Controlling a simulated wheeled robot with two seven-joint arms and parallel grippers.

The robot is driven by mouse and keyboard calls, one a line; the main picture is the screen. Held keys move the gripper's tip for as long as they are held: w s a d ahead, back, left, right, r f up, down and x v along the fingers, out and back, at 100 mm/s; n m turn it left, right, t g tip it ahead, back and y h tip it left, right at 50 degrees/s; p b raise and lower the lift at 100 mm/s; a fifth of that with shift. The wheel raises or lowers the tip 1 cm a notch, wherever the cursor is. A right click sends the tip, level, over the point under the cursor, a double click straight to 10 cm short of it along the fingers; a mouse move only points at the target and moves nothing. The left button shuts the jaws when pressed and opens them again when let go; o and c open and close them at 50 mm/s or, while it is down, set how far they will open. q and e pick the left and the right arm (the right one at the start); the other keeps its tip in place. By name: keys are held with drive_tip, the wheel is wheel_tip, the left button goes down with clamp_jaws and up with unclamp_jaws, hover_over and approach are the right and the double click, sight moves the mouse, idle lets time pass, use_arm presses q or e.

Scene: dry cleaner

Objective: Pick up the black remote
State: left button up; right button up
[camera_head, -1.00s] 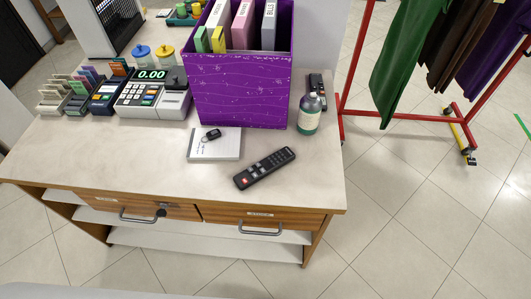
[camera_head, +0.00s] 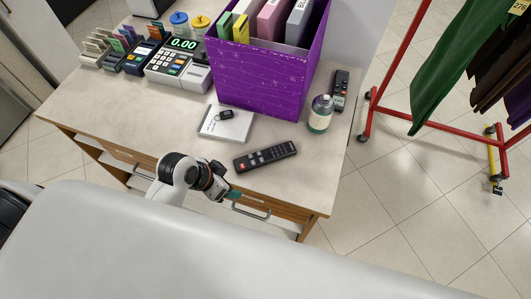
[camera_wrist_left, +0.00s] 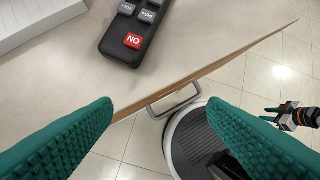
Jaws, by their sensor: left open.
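A black remote (camera_head: 265,156) with a red button lies flat near the front edge of the counter. Its red-button end also shows at the top of the left wrist view (camera_wrist_left: 130,38). My left gripper (camera_head: 236,193) is just in front of the counter edge, below and left of the remote, apart from it. In the left wrist view its two green ribbed fingers (camera_wrist_left: 160,105) are wide apart with nothing between them. Another of my grippers, the right one (camera_wrist_left: 272,114), shows small at the right edge of the left wrist view; its opening is unclear.
A second dark remote (camera_head: 340,88) lies behind a green bottle (camera_head: 320,114). A white notepad (camera_head: 225,124) with a black key fob (camera_head: 225,114) is left of the front remote. A purple box (camera_head: 262,75) with binders stands behind. A drawer handle (camera_head: 251,212) juts below the counter edge.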

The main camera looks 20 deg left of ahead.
sight(265, 155)
use_arm(q)
drive_tip(key=w+r+m+h, duration=0.1)
drive_tip(key=w+r, duration=0.1)
drive_tip(key=w+r+m+t+h, duration=0.1)
drive_tip(key=w+m, duration=0.1)
drive_tip(key=w+r+m+h, duration=0.1)
drive_tip(key=w+r, duration=0.1)
drive_tip(key=w, duration=0.1)
drive_tip(key=shift+r+t+h, duration=0.3)
drive_tip(key=shift+h, duration=0.1)
drive_tip(key=shift+m, duration=0.3)
drive_tip(key=x, duration=0.3)
drive_tip(key=p+x, duration=0.1)
drive_tip(key=x, duration=0.2)
drive_tip(key=shift+w+r, duration=0.2)
drive_tip(key=shift+a+p+x, duration=0.2)
drive_tip(key=shift+p+x, duration=0.6)
drive_tip(key=shift+x, duration=2.2)
drive_tip(key=shift+f, duration=0.15)
drive_tip(key=c, duration=1.2)
use_arm(e)
drive_tip(key=r, duration=0.2)
drive_tip(key=shift+w+d+r, duration=0.3)
drive_tip(key=shift+r, duration=0.1)
